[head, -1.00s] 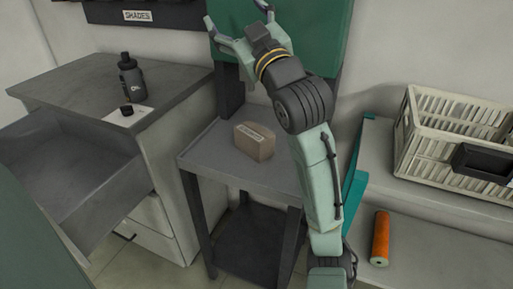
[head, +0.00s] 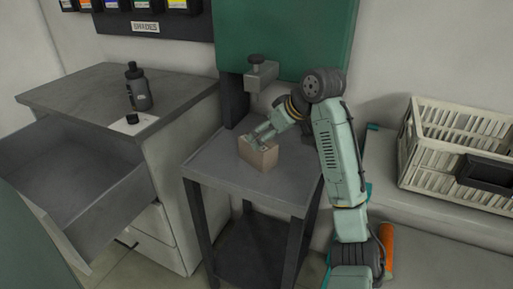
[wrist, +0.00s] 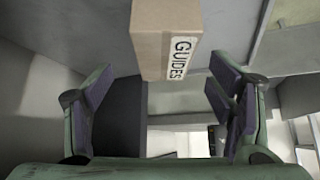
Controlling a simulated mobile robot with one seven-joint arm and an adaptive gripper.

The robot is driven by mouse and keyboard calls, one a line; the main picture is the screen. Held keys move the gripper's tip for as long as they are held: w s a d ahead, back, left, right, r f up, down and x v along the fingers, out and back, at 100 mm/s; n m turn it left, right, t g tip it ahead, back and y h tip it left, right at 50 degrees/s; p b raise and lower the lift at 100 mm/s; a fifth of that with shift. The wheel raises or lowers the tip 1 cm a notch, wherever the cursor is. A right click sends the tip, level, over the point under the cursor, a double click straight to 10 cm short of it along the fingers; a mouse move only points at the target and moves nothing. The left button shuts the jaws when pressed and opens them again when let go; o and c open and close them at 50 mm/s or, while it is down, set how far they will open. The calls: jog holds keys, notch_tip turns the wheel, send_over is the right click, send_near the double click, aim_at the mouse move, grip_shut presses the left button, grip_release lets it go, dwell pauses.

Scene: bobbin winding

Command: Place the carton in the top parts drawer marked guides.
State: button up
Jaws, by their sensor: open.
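The carton (head: 259,155) is a small brown box standing on the grey stand (head: 205,165). In the wrist view the carton (wrist: 166,40) shows a white label reading GUIDES, beyond the fingertips and roughly between them. My gripper (head: 260,139) is just above and at the carton in the head view; in the wrist view my gripper (wrist: 160,90) is open, with a finger on each side and nothing between the pads. The top drawer (head: 75,180) of the grey cabinet is pulled out at the left and looks empty. No marking on it is readable.
A dark bottle (head: 137,88) and a white card with a black cap (head: 132,120) are on the cabinet top (head: 70,95). A cream slatted crate (head: 425,150) is at the right, with an orange cylinder (head: 387,250) below it. A green panel (head: 290,35) stands behind the stand.

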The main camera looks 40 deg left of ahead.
jog(key=x, duration=0.4)
jog(key=shift+a+f, duration=0.1)
jog(key=shift+f, duration=0.1)
jog(key=shift+s+p+x, duration=0.1)
jog(key=shift+p+x, duration=0.4)
jog(key=shift+x, duration=0.75)
jog(key=shift+s+p+x, duration=0.15)
jog(key=shift+p+x, duration=0.35)
jog(key=shift+x, duration=0.8)
jog(key=c, duration=1.4)
jog(key=shift+c, duration=0.2)
jog(key=shift+r, duration=0.2)
